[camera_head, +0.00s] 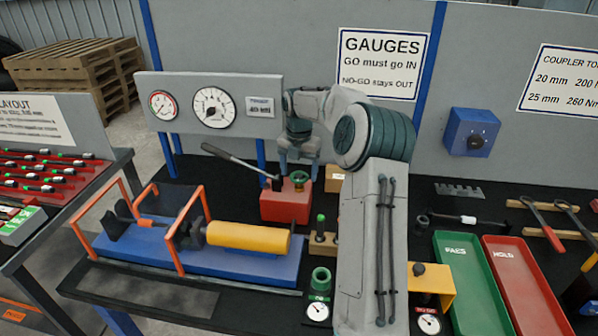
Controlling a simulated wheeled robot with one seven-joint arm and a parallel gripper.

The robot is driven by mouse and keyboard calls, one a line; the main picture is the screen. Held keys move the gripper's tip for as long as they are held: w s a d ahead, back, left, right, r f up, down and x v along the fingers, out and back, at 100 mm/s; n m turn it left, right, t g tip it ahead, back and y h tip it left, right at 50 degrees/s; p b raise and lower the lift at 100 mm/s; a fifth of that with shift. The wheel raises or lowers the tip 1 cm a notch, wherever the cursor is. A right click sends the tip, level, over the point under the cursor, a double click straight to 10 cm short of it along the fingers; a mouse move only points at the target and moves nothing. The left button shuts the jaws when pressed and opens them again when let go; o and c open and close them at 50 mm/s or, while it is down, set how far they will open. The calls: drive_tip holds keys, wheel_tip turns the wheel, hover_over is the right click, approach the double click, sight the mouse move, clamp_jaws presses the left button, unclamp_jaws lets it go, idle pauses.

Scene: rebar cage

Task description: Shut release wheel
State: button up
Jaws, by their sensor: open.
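The red hand pump (286,203) stands on the black bench behind the yellow cylinder. A small round wheel (299,178), greenish with a yellowish part, sits on its top right; I take it to be the release wheel. My gripper (299,170) is open and points down over the pump, with its fingers at either side of the wheel. I cannot tell whether the fingers touch the wheel. How far the wheel is turned cannot be seen. The pump's lever (238,162) slants up to the left.
A gauge panel (209,104) stands close behind the gripper. The yellow cylinder (247,237) lies on a blue base with orange frames (170,234). Green (467,285) and red trays (527,285) lie at right.

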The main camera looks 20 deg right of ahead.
drive_tip(key=shift+f, duration=0.4)
drive_tip(key=shift+c, duration=0.2)
drive_tip(key=c, duration=0.9)
